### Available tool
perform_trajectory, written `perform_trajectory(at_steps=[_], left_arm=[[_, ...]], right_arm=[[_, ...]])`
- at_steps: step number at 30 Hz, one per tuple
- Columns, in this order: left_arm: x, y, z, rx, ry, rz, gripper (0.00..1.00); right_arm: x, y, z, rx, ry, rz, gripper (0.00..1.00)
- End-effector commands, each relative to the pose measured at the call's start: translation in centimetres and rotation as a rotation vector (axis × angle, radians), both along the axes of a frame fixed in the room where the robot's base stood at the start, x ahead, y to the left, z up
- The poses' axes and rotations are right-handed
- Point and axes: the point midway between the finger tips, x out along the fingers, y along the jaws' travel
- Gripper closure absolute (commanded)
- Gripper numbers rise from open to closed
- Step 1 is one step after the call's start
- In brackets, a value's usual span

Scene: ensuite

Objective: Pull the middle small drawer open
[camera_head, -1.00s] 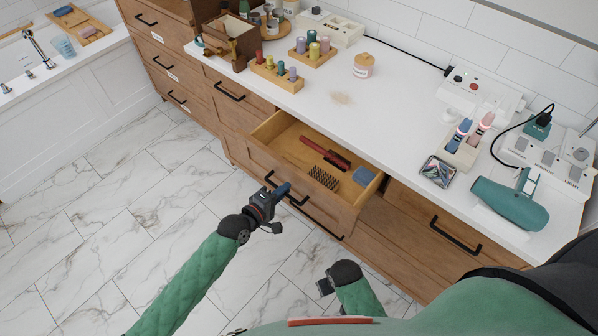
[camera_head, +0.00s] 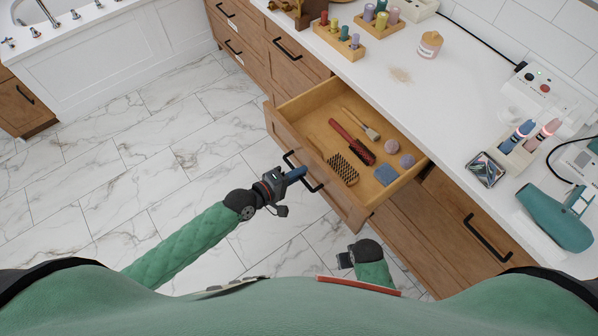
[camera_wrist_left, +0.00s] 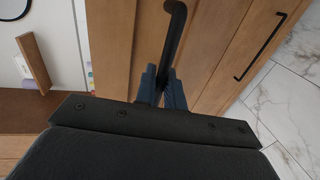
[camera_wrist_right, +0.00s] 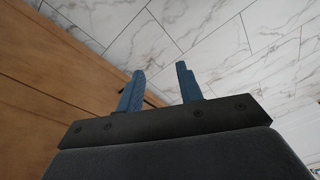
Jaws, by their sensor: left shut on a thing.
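The middle small drawer (camera_head: 282,125) is pulled out from the wooden counter front. Its black bar handle (camera_head: 314,187) is on the front panel. My left gripper (camera_head: 297,174) is shut on this handle. In the left wrist view, the blue fingers (camera_wrist_left: 161,85) are around the lower part of the black handle (camera_wrist_left: 176,35). Inside the drawer lie a red hairbrush (camera_head: 350,138), a bristled brush (camera_head: 342,169), a wooden-handled brush (camera_head: 361,125), a blue block (camera_head: 386,175) and two round purple things (camera_head: 399,152). My right gripper (camera_wrist_right: 160,75) is open and empty, low beside the cabinet.
The white countertop (camera_head: 450,110) carries peg blocks (camera_head: 340,38), a pink jar (camera_head: 429,44), a tray (camera_head: 486,169) and a teal hair dryer (camera_head: 555,217). A closed drawer with a black handle (camera_head: 487,238) is at right. The marble floor (camera_head: 150,140) is clear at left.

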Motion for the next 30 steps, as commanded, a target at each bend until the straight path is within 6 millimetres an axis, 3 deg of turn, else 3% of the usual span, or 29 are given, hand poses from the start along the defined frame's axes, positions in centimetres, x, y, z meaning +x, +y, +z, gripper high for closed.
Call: perform_trajectory(at_steps=[13, 30], left_arm=[[-0.3, 0.4, 0.1, 0.001, 0.001, 0.0, 0.85], [-4.4, 5.6, 1.2, 0.002, 0.003, -0.001, 0.85]], right_arm=[[0.1, 0.0, 0.2, 0.001, -0.004, 0.0, 0.64], [0.1, -0.4, -2.7, -0.005, -0.007, -0.001, 0.64]])
